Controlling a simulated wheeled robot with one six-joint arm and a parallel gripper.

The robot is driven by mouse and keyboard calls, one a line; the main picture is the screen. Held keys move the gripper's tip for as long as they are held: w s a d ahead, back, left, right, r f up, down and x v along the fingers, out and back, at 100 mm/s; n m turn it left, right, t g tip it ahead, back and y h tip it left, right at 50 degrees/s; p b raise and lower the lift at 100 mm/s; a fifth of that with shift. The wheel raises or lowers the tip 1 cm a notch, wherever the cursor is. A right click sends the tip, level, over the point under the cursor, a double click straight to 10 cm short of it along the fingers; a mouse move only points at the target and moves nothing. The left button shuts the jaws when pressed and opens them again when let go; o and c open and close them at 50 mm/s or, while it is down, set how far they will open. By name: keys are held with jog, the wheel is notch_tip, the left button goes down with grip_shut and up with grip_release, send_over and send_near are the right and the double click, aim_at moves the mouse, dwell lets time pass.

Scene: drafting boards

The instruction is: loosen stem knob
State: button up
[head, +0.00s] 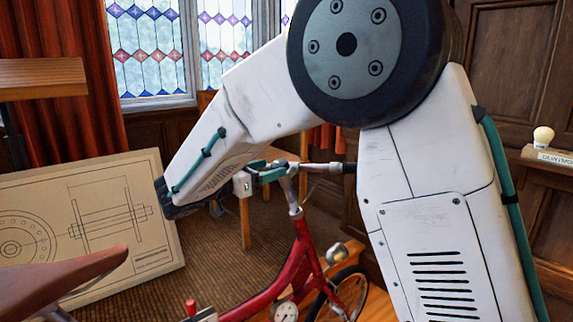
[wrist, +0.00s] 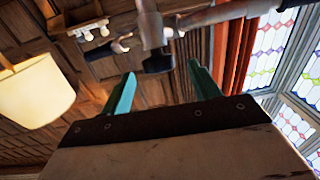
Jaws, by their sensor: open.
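A red bicycle (head: 302,250) stands below my arm, its grey stem (head: 296,211) rising to the handlebar (head: 325,167). My gripper (head: 279,170) has its teal fingers at the top of the stem. In the wrist view the gripper (wrist: 161,70) is open, with a wide gap between the fingers. A short dark cylindrical piece (wrist: 158,62), which looks like the stem knob, lies between and just beyond the fingertips, apart from both. The grey stem and bar (wrist: 152,25) are behind it. In the head view I cannot make out the knob beside the fingers.
A drafting board (head: 120,210) leans at the left, behind a brown saddle (head: 70,278). A round gauge (head: 285,312) and a lamp (head: 337,251) sit low on the bicycle. A bulb (head: 543,136) stands on a wall ledge at the right. Patterned carpet (head: 200,260) is open between.

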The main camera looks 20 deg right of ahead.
aim_at(286, 160)
jog(key=x, duration=0.6)
jog(key=shift+d, duration=0.3)
jog(key=c, duration=1)
